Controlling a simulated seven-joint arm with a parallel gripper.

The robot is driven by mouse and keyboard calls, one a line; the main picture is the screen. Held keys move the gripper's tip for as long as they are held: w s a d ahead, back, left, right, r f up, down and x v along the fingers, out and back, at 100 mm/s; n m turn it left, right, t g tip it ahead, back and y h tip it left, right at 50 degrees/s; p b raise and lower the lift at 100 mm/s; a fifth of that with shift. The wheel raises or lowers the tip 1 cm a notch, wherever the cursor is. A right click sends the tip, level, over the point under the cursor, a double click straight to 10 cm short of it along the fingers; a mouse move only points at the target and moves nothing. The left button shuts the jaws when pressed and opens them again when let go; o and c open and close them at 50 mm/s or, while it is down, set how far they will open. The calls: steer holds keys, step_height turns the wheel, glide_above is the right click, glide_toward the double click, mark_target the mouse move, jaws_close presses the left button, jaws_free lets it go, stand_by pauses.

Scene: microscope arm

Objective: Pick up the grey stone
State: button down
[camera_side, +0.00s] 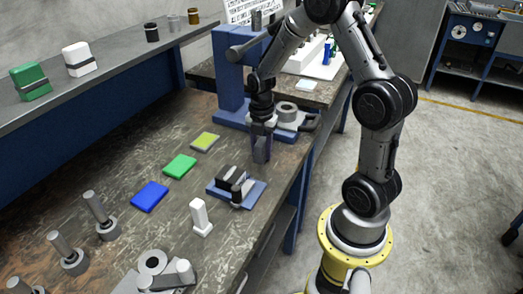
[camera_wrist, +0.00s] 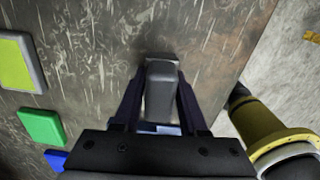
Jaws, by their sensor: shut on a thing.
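The grey stone (camera_wrist: 161,88) is a small grey block. In the wrist view it sits between the two dark fingers of my gripper (camera_wrist: 158,95), which is shut on its sides. In the side view my gripper (camera_side: 262,150) points straight down over the worn table, in front of the blue microscope stand, and its fingers mostly hide the stone. I cannot tell from these views whether the stone touches the table or is just above it.
Green-yellow (camera_side: 205,142), green (camera_side: 180,166) and blue (camera_side: 150,196) pads lie to the left. A blue base (camera_side: 222,192) with black and grey pieces and a white upright piece (camera_side: 200,216) stand in front. The blue microscope stand (camera_side: 230,80) is close behind. The table edge is at right.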

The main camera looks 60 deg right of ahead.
steer(key=shift+r, duration=0.15)
steer(key=shift+r, duration=0.65)
steer(key=s+a+r, duration=0.6)
steer(key=s+r, duration=0.5)
steer(key=s, duration=0.1)
steer(key=shift+s+r, duration=0.2)
steer(key=shift+s, duration=0.1)
steer(key=shift+a, duration=0.1)
